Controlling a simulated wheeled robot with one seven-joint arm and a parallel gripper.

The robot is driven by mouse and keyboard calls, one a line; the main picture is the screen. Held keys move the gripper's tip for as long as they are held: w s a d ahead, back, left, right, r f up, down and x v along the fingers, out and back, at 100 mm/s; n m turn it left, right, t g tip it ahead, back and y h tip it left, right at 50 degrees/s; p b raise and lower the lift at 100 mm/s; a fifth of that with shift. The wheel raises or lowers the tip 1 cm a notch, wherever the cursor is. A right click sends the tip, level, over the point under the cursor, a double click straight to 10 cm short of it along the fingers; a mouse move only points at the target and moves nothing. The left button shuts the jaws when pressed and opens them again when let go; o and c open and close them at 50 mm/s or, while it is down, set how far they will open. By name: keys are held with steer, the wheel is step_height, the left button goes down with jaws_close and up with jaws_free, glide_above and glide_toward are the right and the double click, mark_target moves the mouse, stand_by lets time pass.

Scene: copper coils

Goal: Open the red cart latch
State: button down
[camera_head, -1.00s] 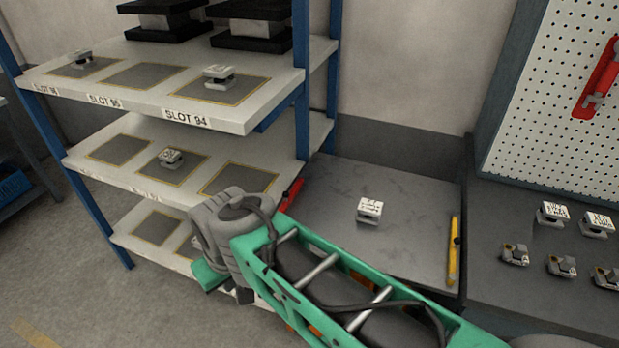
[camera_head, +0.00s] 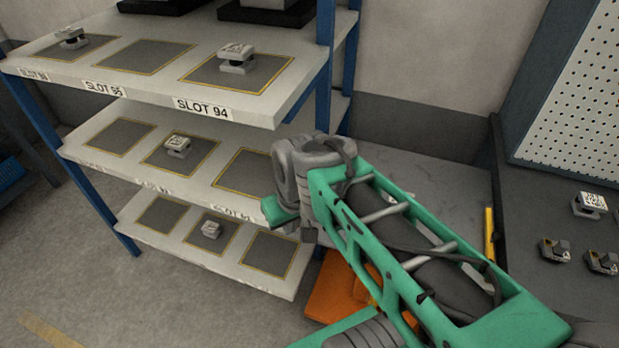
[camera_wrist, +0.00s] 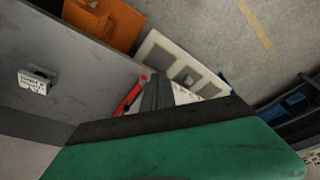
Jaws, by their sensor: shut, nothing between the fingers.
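The red latch (camera_wrist: 130,95) is a slim red bar at the edge of the grey cart top (camera_wrist: 70,75) in the wrist view. In the head view it is hidden behind my arm. My gripper (camera_wrist: 157,82) shows in the wrist view as dark grey fingers, shut and empty. The fingers appear just right of the red latch; I cannot tell whether they touch it. The cart top also shows partly in the head view (camera_head: 440,182), with a yellow bar (camera_head: 489,236) at its right edge.
A shelf rack (camera_head: 245,110) with labelled slots stands left of the cart. A small block (camera_wrist: 36,80) sits on the cart top. An orange part (camera_head: 335,288) lies low beneath my arm. A worktop with small parts (camera_head: 590,205) and a pegboard (camera_head: 585,90) are at right.

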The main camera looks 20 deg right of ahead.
steer(key=w+d+f+n+y+p, duration=0.1)
steer(key=w+d+n, duration=0.3)
steer(key=w, duration=0.6)
steer(key=w+d+f+n+y+p, duration=0.1)
steer(key=w+d+n+p, duration=0.3)
steer(key=w+d, duration=0.5)
steer(key=shift+w+d+f+g, duration=0.3)
steer(key=shift+w+f, duration=0.25)
steer(key=shift+w, duration=0.65)
steer(key=p+x, duration=0.1)
steer(key=x, duration=0.5)
steer(key=p+x, duration=0.1)
steer(key=x, duration=0.2)
steer(key=shift+w+a+f+p, duration=0.15)
steer(key=shift+a+p, duration=0.15)
steer(key=shift+a, duration=0.05)
steer(key=s+d+p, duration=0.1)
steer(key=s+d, duration=0.1)
steer(key=shift+s+d+f+p, duration=0.1)
steer(key=shift+s+d+p, duration=0.15)
steer(key=shift+d+p, duration=0.05)
steer(key=shift+s+d+f, duration=0.1)
steer(key=shift+f, duration=0.05)
steer(key=shift+s+d, duration=0.1)
